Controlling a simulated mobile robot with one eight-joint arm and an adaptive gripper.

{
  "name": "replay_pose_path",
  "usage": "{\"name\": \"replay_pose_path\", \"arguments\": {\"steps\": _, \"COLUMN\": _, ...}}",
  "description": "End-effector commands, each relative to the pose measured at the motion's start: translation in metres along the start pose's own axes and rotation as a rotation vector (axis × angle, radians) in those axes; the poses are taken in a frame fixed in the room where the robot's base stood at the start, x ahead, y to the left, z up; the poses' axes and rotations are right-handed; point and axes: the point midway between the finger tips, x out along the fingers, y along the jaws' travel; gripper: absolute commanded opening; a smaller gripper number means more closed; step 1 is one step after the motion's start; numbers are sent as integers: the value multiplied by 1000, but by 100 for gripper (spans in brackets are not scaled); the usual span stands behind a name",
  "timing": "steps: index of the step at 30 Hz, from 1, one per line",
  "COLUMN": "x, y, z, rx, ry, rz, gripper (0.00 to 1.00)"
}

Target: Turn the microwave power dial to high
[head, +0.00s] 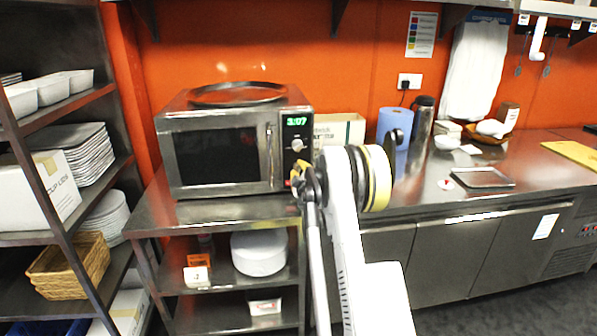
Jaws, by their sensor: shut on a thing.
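The microwave (222,154) stands on a steel shelf unit against the orange wall, its door closed and its display reading 3:07. A round pale dial (297,145) shows on its control panel, below the display. My gripper (299,172) is at the lower part of the panel, under that dial. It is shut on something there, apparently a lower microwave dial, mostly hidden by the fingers. The setting of the held dial cannot be read. My arm covers the area right of and below the panel.
A round dark tray (236,94) lies on top of the microwave. A cardboard box (340,129) and a blue roll (393,127) stand to the right, behind my arm. A rack with bowls and plates (85,152) is close on the left.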

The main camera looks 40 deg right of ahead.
Motion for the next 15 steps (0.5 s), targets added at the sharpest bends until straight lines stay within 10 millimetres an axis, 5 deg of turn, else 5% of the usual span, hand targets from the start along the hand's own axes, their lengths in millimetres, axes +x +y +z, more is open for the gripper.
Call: {"name": "replay_pose_path", "arguments": {"steps": 15, "x": 0, "y": 1, "z": 0, "rx": 58, "ry": 3, "rz": 1, "gripper": 0}}
